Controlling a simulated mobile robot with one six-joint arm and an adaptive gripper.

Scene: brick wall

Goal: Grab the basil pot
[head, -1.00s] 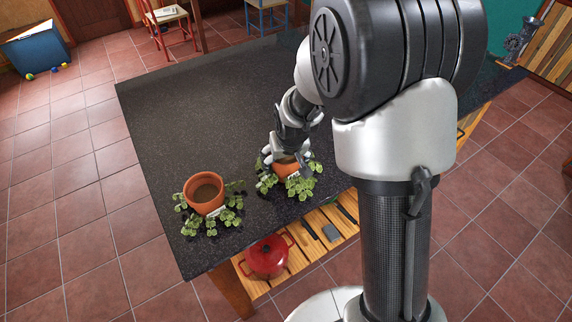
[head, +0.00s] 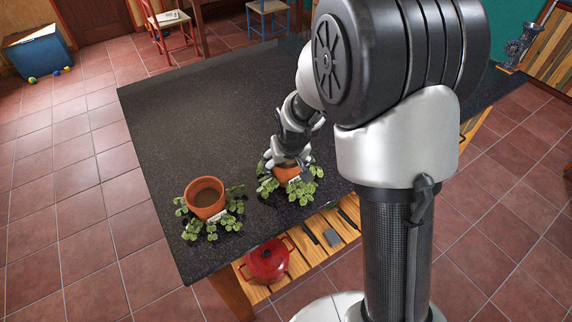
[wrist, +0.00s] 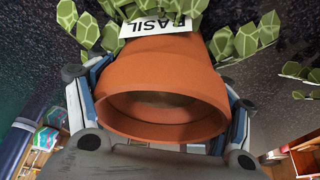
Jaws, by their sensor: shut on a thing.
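The basil pot (head: 285,173) is a terracotta pot ringed by green leaves, standing on the dark countertop (head: 180,120). In the wrist view the basil pot (wrist: 160,82) fills the middle, with a white BASIL label (wrist: 160,26) upside down and leaves at the top. My gripper (head: 287,163) reaches down over the pot from above and hides part of its rim. In the wrist view the fingers of my gripper (wrist: 162,95) lie along both sides of the pot, shut on it.
A second terracotta pot (head: 206,196) with similar leaves stands to the left on the counter, apart from my gripper. A red pot (head: 267,262) sits on the slatted wooden shelf (head: 320,235) below. The countertop's far left area is clear.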

